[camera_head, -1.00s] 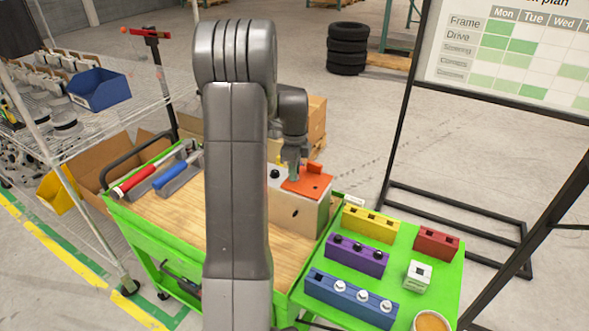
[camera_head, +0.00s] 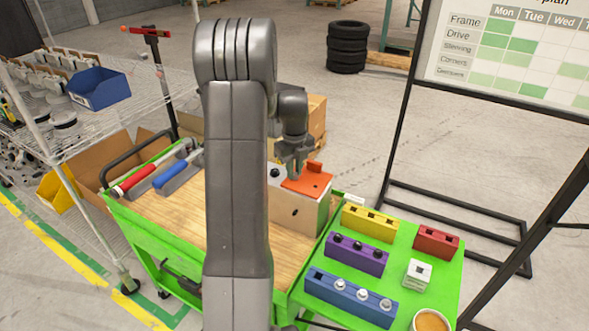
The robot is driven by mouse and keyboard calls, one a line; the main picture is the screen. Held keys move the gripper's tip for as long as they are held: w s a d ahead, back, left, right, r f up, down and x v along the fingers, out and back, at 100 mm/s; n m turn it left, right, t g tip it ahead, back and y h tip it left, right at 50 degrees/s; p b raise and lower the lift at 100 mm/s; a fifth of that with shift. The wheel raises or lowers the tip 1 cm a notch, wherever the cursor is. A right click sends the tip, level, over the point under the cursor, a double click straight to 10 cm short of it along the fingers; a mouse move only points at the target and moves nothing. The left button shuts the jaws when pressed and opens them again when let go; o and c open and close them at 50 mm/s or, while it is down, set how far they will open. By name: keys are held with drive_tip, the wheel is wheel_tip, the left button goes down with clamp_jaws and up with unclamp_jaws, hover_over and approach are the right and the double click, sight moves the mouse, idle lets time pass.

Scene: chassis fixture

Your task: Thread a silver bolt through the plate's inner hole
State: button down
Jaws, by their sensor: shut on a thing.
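The orange plate (camera_head: 311,184) lies on top of a light box-like fixture (camera_head: 293,211) on the wooden cart top. A dark hole shows in the plate's right part; the inner hole is hidden behind my gripper. My gripper (camera_head: 295,174) points down over the plate's back left part. It is shut on what appears to be a silver bolt, mostly hidden between the fingers. I cannot tell whether the bolt's tip is in a hole. Several silver bolts (camera_head: 363,295) stand in the blue rack (camera_head: 330,291), whose leftmost hole is empty.
A black knob or bolt head (camera_head: 275,173) sits beside the plate. On the green side table are a purple rack (camera_head: 356,254) with dark bolts, a yellow rack (camera_head: 369,224), a red block (camera_head: 436,243) and a white block (camera_head: 418,274). My arm hides the cart's middle.

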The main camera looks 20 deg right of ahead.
drive_tip(key=shift+s+a+f+m, duration=0.1)
drive_tip(key=shift+f+m, duration=0.1)
drive_tip(key=shift+m, duration=0.5)
drive_tip(key=shift+s+f+m, duration=0.1)
drive_tip(key=shift+f+m, duration=0.05)
drive_tip(key=shift+m, duration=0.55)
drive_tip(key=c, duration=1.3)
unclamp_jaws()
drive_tip(key=shift+o, duration=0.2)
drive_tip(key=shift+w, duration=0.15)
drive_tip(key=shift+r, duration=0.1)
drive_tip(key=shift+r+p, duration=0.95)
drive_tip(key=shift+r, duration=0.45)
